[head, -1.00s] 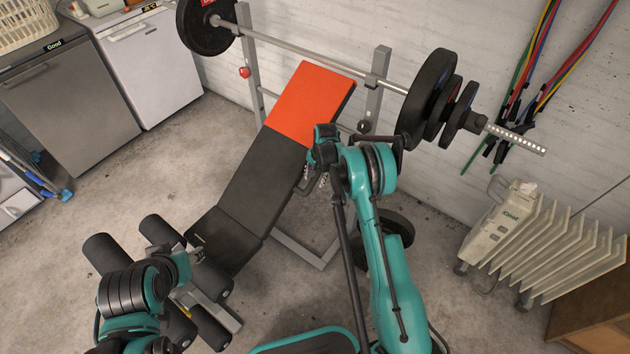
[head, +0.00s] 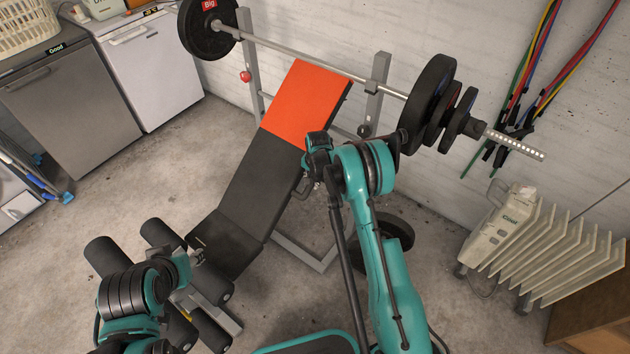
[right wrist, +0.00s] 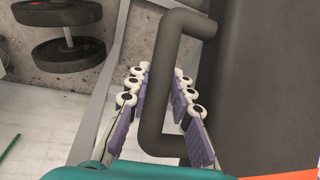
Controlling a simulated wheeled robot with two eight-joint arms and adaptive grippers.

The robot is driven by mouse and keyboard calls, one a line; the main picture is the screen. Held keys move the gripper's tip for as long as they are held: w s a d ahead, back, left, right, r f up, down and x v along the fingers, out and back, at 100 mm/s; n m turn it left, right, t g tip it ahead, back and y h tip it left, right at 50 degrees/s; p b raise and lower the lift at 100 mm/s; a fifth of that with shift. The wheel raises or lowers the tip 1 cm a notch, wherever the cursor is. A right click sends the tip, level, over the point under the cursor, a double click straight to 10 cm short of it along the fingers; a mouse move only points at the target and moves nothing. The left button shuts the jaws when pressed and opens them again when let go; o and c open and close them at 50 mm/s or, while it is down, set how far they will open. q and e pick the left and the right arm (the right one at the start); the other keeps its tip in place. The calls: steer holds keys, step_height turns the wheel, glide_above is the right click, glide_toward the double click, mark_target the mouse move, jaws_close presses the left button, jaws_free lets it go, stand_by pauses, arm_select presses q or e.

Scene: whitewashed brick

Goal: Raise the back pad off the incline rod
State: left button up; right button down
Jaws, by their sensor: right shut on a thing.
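The back pad (head: 265,167) of the bench is black with an orange top section (head: 306,104), and it slopes up towards the uprights. A dark bent handle (right wrist: 153,95) sticks out from the pad's side. My right gripper (right wrist: 163,95) has its purple-padded fingers on either side of this handle and is shut on it; in the head view it is beside the pad's right edge (head: 312,180). The incline rod is mostly behind the pad, so I cannot tell whether they touch. My left gripper (head: 192,262) is low at left by the leg rollers, its fingers unclear.
A loaded barbell (head: 320,62) lies across the uprights (head: 374,100) above the pad. Leg rollers (head: 105,254) are at the bench's foot. A radiator (head: 540,245) stands at right, and cabinets (head: 70,100) at left. Weight plates (head: 385,230) sit low behind my right arm.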

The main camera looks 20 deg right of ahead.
steer(key=c, duration=1.3)
jaws_free()
steer(key=shift+a+r, duration=0.1)
steer(key=r, duration=0.4)
steer(key=s+r, duration=0.1)
steer(key=r, duration=0.3)
steer(key=s+r, duration=0.1)
steer(key=r, duration=0.2)
steer(key=shift+d+r, duration=0.2)
steer(key=shift+r, duration=0.2)
steer(key=shift+s, duration=0.1)
steer(key=s+a+r+n+t, duration=0.1)
steer(key=s+r+n+t, duration=0.3)
steer(key=s+r, duration=1.35)
steer(key=s+n, duration=0.1)
steer(key=s, duration=0.4)
steer(key=s+n, duration=0.2)
steer(key=s, duration=0.4)
steer(key=s+a+r+n+t, duration=0.1)
steer(key=s+n, duration=0.1)
steer(key=s, duration=0.3)
steer(key=shift+s, duration=0.2)
